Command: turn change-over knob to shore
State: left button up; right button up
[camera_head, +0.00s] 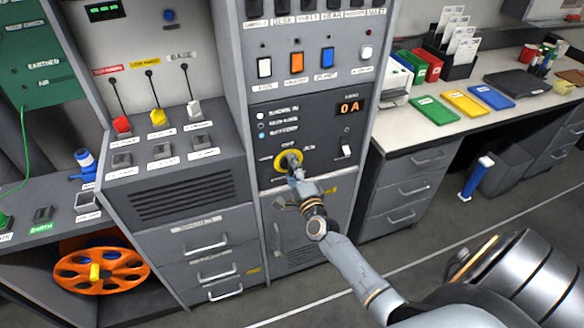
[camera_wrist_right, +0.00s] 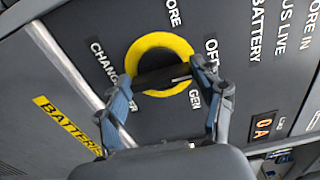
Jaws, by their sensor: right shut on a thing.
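The change-over knob is a dark bar inside a yellow ring (camera_head: 280,164) on the dark grey panel of the middle cabinet. In the right wrist view, the yellow ring (camera_wrist_right: 148,44) surrounds the bar (camera_wrist_right: 157,78). A pale mark on the bar's right end points towards the GEN side. The labels OFF, GEN and one ending in "ORE" stand around the ring. My right gripper (camera_head: 294,168) is at the knob; in the wrist view its fingers (camera_wrist_right: 163,84) are shut on the bar from both ends. My left gripper is not in view.
Above the knob is an orange "0 A" display (camera_head: 350,105), with a white switch (camera_head: 347,147) to the knob's right. A row of coloured rockers (camera_head: 297,62) is higher up. Left are levers with red, yellow and white ends (camera_head: 157,117). A desk (camera_head: 440,143) stands to the right.

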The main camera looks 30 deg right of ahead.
jog(key=n+p, duration=0.2)
jog(key=n, duration=0.4)
jog(key=shift+f, duration=0.1)
jog(key=n+p, duration=0.1)
jog(key=n, duration=0.2)
jog(key=shift+n, duration=0.3)
jog(key=shift+f+n, duration=0.15)
jog(key=shift+n, duration=1.15)
jog(key=o, duration=1.2)
jog(key=shift+c, duration=0.2)
jog(key=shift+s, duration=0.1)
jog(key=v, duration=1.2)
